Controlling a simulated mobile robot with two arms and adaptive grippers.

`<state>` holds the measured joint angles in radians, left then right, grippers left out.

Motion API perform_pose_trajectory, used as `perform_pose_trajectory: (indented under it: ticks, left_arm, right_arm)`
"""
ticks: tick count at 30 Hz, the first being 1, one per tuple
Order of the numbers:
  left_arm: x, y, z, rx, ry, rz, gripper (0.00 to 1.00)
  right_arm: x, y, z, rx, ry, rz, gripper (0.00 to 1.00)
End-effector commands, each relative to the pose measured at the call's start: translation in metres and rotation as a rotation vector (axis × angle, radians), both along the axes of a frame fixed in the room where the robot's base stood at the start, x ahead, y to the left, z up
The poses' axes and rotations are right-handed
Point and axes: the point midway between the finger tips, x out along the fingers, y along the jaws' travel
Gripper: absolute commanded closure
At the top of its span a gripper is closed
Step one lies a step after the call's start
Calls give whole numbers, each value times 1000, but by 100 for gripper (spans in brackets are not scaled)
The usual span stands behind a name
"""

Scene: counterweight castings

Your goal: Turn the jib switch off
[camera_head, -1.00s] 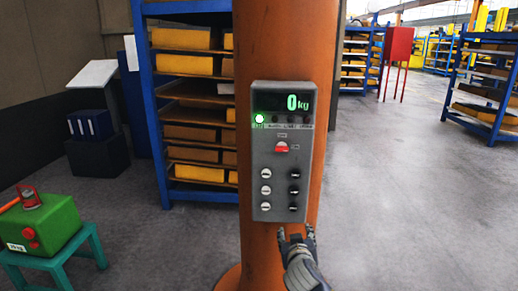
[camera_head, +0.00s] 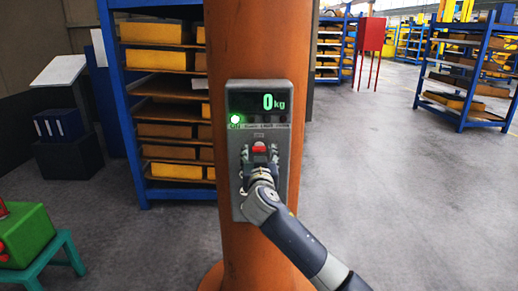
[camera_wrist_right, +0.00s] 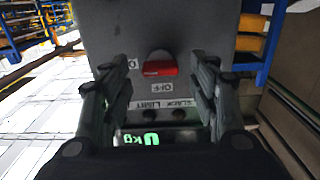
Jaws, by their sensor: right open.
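The grey control box (camera_head: 240,204) is fixed to the orange column. Its display (camera_head: 258,103) reads 0 kg, and a green lamp (camera_head: 235,119) marked ON is lit. The red jib switch (camera_head: 259,147) is on the box face below the display. My right gripper (camera_head: 259,153) is in front of it, open. In the right wrist view, the red switch (camera_wrist_right: 160,66) lies between the two spread fingers of the gripper (camera_wrist_right: 161,75), with visible gaps on both sides. An OFF label sits beside the switch. My left gripper is not in view.
The orange column (camera_head: 260,50) stands in front of a blue shelf rack (camera_head: 128,125) with yellow and brown blocks. A green weight (camera_head: 27,235) sits on a teal stool (camera_head: 68,250) at the lower left. The floor to the right is clear.

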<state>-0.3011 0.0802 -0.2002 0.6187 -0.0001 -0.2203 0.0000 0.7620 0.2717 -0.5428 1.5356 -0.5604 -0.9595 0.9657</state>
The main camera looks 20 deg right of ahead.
Motion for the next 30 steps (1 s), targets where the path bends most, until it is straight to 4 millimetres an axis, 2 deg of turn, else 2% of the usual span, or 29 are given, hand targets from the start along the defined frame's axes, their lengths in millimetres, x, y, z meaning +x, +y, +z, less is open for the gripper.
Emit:
perform_pose_trajectory:
  ticks: [6, 18, 24, 30]
  left_arm:
    - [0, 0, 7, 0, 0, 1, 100]
    - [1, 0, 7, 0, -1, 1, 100]
    - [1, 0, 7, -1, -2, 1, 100]
    - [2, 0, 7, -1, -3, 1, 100]
  right_arm:
    - [19, -5, 0, -1, 0, -1, 45]
    - [23, -6, -1, 0, 0, 1, 45]
    - [23, -6, -1, 0, 0, 1, 89]
    - [23, -6, -1, -3, 1, 0, 89]
